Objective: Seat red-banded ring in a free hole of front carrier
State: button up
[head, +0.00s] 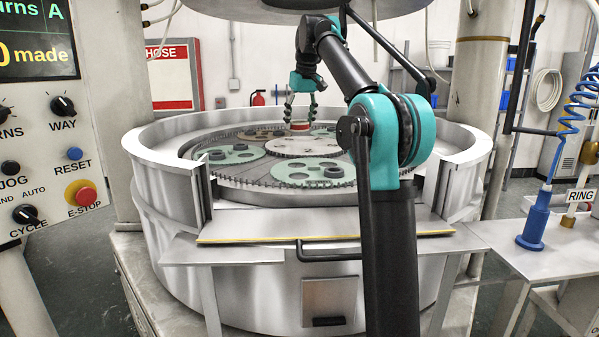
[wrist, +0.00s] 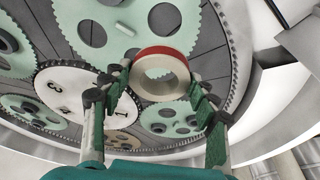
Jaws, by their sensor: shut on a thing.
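My gripper (head: 300,112) is shut on the red-banded ring (head: 300,126), which hangs above the machine's plate, towards the back of the white centre wheel (head: 300,146). In the wrist view the ring (wrist: 160,78) is pale with a red band along its upper edge, held between the fingertips of my gripper (wrist: 155,85). It is tilted in that picture and looks apart from the carriers. The front carrier (head: 287,173) is a pale green toothed disc nearest the machine's opening, with dark rings or holes on it. I cannot tell which of its holes are free.
Other green carriers (head: 228,157) and a tan one (wrist: 118,141) surround the centre wheel. The high metal tub wall (head: 155,150) rings them, open at the front. A large upper plate (head: 290,10) hangs above. A side shelf (head: 510,250) holds a blue nozzle (head: 535,225).

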aim_at(298, 177)
notch_tip(298, 177, down, 17)
jog(key=shift+r, duration=0.2)
dwell(0.3)
jog(key=shift+f, duration=0.2)
jog(key=o, duration=1.5)
jog(key=shift+r, duration=0.1)
jog(key=v, duration=1.2)
jog(key=shift+r, duration=0.15)
